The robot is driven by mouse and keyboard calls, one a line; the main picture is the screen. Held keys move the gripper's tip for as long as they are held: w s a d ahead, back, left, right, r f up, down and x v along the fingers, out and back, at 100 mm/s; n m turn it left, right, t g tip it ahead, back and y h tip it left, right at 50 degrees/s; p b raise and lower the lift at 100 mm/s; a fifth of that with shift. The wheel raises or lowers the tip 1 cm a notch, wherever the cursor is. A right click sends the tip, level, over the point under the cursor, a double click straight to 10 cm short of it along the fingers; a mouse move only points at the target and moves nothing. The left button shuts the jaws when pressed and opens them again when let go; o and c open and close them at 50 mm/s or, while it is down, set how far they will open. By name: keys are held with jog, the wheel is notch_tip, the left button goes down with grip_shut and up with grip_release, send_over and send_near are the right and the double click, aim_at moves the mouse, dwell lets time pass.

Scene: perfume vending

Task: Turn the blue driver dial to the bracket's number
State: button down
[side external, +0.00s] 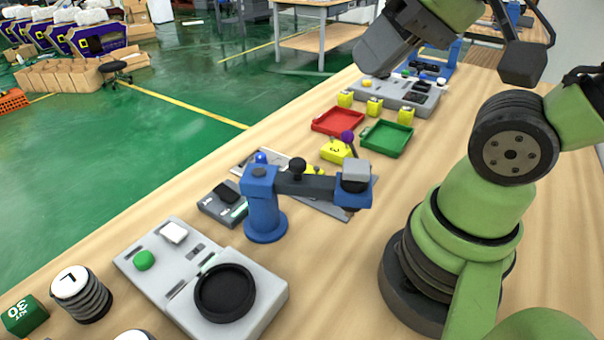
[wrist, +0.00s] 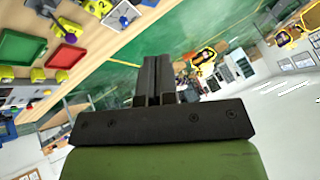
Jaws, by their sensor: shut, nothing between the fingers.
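No part is clearly marked as the blue driver dial. A blue stand (side external: 264,215) with a dark crossarm and a grey-topped blue head (side external: 357,190) stands mid-table in the side view. A small blue knob (side external: 260,157) shows behind it. A yellow bracket-like block (side external: 336,151) bears a dark mark, perhaps a number, too small to read surely. A purple ball (side external: 347,137) is beside it. My gripper (side external: 374,58) is high above the table's far part, well apart from these things. Its fingers are together and empty in the wrist view (wrist: 155,75).
A red tray (side external: 338,121) and a green tray (side external: 387,138) lie beyond the stand, with several yellow blocks (side external: 374,107) behind. A grey panel (side external: 205,270) with a black round dial (side external: 225,292) is in front.

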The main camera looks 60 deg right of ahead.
jog(key=c, duration=1.8)
grip_release()
jog(key=o, duration=0.4)
jog(key=shift+w, duration=0.1)
jog(key=shift+c, duration=0.2)
jog(key=o, duration=0.6)
jog(key=shift+m+g+h, duration=0.4)
jog(key=shift+m+h, duration=0.1)
jog(key=shift+h, duration=0.2)
jog(key=w, duration=0.1)
jog(key=w+d, duration=0.1)
jog(key=w, duration=0.1)
jog(key=w+d, duration=0.1)
jog(key=w, duration=0.1)
jog(key=shift+f, duration=0.15)
jog(key=m+g+h, duration=0.1)
jog(key=g+h, duration=0.1)
jog(key=h, duration=0.1)
send_over(261, 155)
jog(key=s+a, duration=0.2)
jog(key=s, duration=0.2)
notch_tip(261, 155, down, 20)
jog(key=x, duration=1)
jog(key=shift+w+a+f, duration=0.1)
jog(key=shift+f, duration=0.1)
jog(key=shift+c, duration=0.3)
